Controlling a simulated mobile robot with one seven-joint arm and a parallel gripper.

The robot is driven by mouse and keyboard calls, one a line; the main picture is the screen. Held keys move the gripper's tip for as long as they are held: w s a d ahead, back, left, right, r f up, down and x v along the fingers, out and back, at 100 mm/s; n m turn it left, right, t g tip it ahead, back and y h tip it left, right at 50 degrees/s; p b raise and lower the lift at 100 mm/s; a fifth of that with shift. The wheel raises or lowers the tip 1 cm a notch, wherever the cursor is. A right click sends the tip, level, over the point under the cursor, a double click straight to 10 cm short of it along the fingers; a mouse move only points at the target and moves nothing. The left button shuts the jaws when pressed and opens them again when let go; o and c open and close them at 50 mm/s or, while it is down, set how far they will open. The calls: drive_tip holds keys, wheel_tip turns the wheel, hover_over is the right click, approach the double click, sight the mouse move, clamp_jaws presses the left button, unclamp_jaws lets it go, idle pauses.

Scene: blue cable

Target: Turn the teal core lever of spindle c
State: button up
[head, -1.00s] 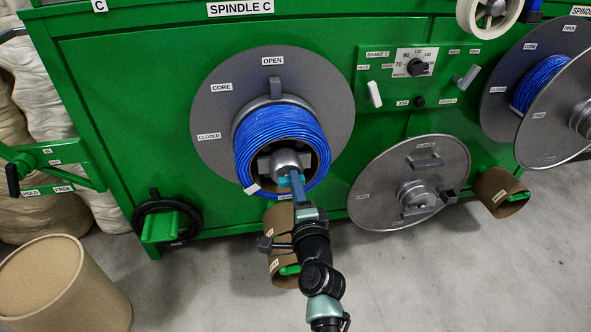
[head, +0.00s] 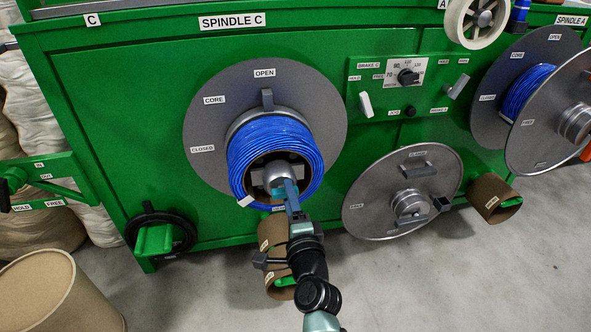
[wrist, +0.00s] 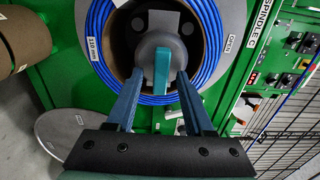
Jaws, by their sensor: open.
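The teal core lever (wrist: 162,72) sticks out from the grey hub (wrist: 163,45) of spindle C, inside the blue cable coil (wrist: 97,25). It also shows in the head view (head: 277,192), close beside my fingers. My gripper (wrist: 159,78) is open, with one finger on each side of the lever in the wrist view. I see a gap on both sides; whether the fingertips reach fully around it in depth I cannot tell. In the head view my gripper (head: 288,187) is at the lower front of the coil (head: 268,145). The grey back disc (head: 215,110) carries CORE, OPEN and CLOSED labels.
A loose round grey flange (head: 370,200) stands at the lower right of the spindle. Brown cardboard cores (head: 270,235) sit below the coil. The brake panel (head: 380,75) is at the upper right, and spindle A's reel (head: 560,110) is at the far right.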

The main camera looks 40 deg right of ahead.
drive_tip(key=p+v, duration=0.2)
drive_tip(key=v, duration=1)
drive_tip(key=shift+s, duration=0.25)
drive_tip(key=w+a+r+n+t+y, duration=0.25)
drive_tip(key=w+a+r+n, duration=0.2)
drive_tip(key=r, duration=0.45)
drive_tip(key=w+a+r+n+t+y, duration=0.1)
drive_tip(key=w+a+r+n+t, duration=0.3)
drive_tip(key=r, duration=0.5)
drive_tip(key=a+r+n+t+y+p, duration=0.1)
drive_tip(key=a+r+n+y, duration=0.2)
drive_tip(key=a+r+n, duration=0.55)
drive_tip(key=a+r+n+t+y+p, duration=0.15)
drive_tip(key=a+r, duration=0.35)
drive_tip(key=r, duration=0.9)
drive_tip(key=s+a+r+n+t+y+p, duration=0.1)
drive_tip(key=s+a+r+n+t, duration=0.15)
drive_tip(key=s+a+r, duration=0.4)
drive_tip(key=s+a+r+n+t+y+p, duration=0.1)
drive_tip(key=s+r+n, duration=0.3)
drive_tip(key=r, duration=0.6)
wheel_tip(320, 180, up, 35)
drive_tip(key=p, duration=3.5)
drive_tip(key=shift+w+d+m+p, duration=0.2)
drive_tip(key=shift+w+m+p, duration=0.1)
drive_tip(key=shift+w+p, duration=0.1)
